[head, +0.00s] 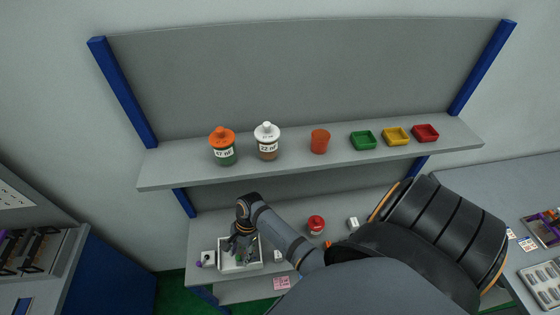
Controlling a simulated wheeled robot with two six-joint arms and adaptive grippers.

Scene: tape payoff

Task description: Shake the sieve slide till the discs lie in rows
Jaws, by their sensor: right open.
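A small white tray-like box (254,267) sits on the lower bench near its left end. I cannot tell for sure whether it is the sieve slide. Small dark and coloured bits show inside it, too small to make out as discs or rows. My right gripper (236,246) is open and points down over the left part of this box. It hides some of the inside, and I cannot tell whether its fingers touch anything. My right arm crosses the bench from the lower right. My left gripper is not in view.
The shelf (190,171) above carries an orange-capped jar (223,146), a white-capped jar (267,141), an orange cup (320,141) and green (363,140), yellow (396,136) and red (426,133) trays. A red-capped jar (316,225) stands on the bench (205,229). Blue posts flank the shelf.

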